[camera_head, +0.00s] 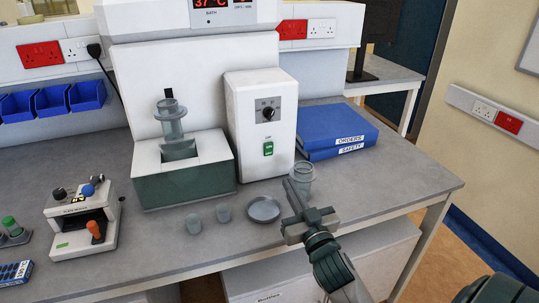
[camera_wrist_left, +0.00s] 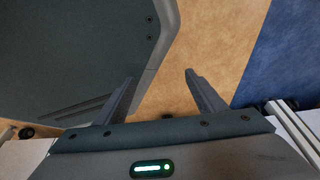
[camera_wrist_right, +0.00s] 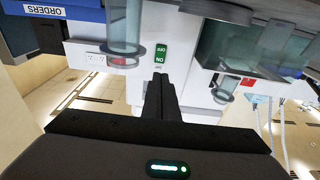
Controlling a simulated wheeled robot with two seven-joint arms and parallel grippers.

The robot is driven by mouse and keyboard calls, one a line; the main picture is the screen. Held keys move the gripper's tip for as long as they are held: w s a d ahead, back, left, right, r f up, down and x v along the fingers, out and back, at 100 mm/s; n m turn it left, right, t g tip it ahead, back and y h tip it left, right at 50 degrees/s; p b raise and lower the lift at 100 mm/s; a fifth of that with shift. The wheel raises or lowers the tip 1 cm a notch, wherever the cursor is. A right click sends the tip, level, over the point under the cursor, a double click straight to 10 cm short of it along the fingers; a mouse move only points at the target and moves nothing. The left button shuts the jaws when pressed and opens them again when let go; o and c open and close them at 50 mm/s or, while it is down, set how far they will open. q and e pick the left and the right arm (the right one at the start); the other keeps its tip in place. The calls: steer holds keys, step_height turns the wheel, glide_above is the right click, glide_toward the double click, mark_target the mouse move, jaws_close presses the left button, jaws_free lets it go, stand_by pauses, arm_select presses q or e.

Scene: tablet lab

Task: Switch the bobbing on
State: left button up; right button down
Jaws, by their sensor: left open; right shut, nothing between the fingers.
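The white control box (camera_head: 250,130) stands on the bench, with a dark knob (camera_head: 268,114) above a green rocker switch (camera_head: 268,148) on its front. In the right wrist view the green switch (camera_wrist_right: 161,54) appears upside down, just beyond the fingertips. My right gripper (camera_head: 290,186) is shut and empty, in front of the box and below the switch; its fingers (camera_wrist_right: 158,78) point toward the switch. I cannot tell whether they touch it; a small gap seems to show. My left gripper (camera_wrist_left: 158,76) is open and empty, over the floor, outside the head view.
A clear beaker (camera_head: 303,175) stands close beside the right fingers. The bath (camera_head: 183,185) is left of the box, blue binders (camera_head: 340,130) right. A small instrument (camera_head: 82,222) stands far left.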

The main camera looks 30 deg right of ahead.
arm_select(q)
steer(key=shift+w+d, duration=0.1)
steer(key=shift+w, duration=0.1)
arm_select(e)
steer(key=shift+r, duration=0.25)
arm_select(q)
steer(key=shift+s, duration=0.15)
arm_select(e)
steer(key=shift+w, duration=0.1)
steer(key=p, duration=0.3)
glide_toward(269, 146)
steer(key=w, duration=0.1)
steer(key=p+x, duration=0.1)
steer(key=x, duration=0.3)
steer(key=shift+d+r, duration=0.15)
arm_select(q)
steer(key=s+a+r+g, duration=0.1)
steer(key=s+a+g, duration=0.1)
steer(key=s, duration=0.7)
steer(key=shift+a+r+g+y, duration=0.2)
steer(key=shift+a+g+y, duration=0.15)
steer(key=shift+a, duration=0.5)
arm_select(e)
steer(key=shift+w+d, duration=0.15)
steer(key=shift+w, duration=0.5)
arm_select(q)
steer(key=shift+s, duration=0.1)
